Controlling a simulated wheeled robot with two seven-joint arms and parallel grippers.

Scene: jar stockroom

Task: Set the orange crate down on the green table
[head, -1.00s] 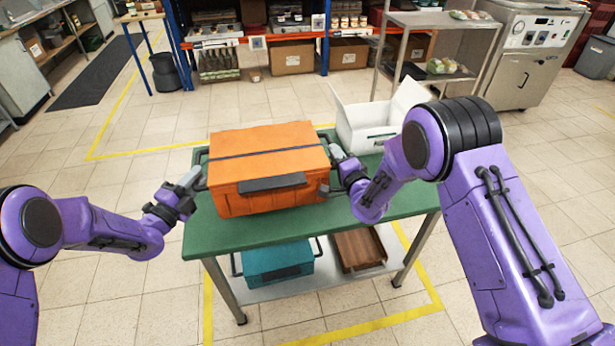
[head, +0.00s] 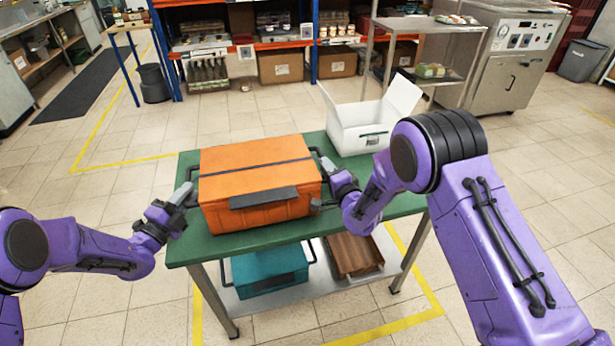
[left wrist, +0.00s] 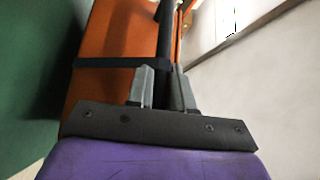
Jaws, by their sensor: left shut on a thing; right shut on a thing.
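The orange crate (head: 258,195) is lidded, with a dark strap across its top and black bar handles at its sides. It is level over the middle of the green table (head: 225,248), its base on the top or barely above it; I cannot tell which. My left gripper (head: 185,193) is shut on the crate's left handle. The left wrist view shows the fingers (left wrist: 162,88) around the dark bar, beside the orange wall (left wrist: 103,95). My right gripper (head: 331,168) is at the right handle and shut on it; its fingertips are partly hidden.
An open white box (head: 362,135) stands on the table's back right, close to the crate. A teal crate (head: 268,270) and a brown wooden crate (head: 353,253) are on the lower shelf. Bare green tabletop shows in front of and left of the orange crate.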

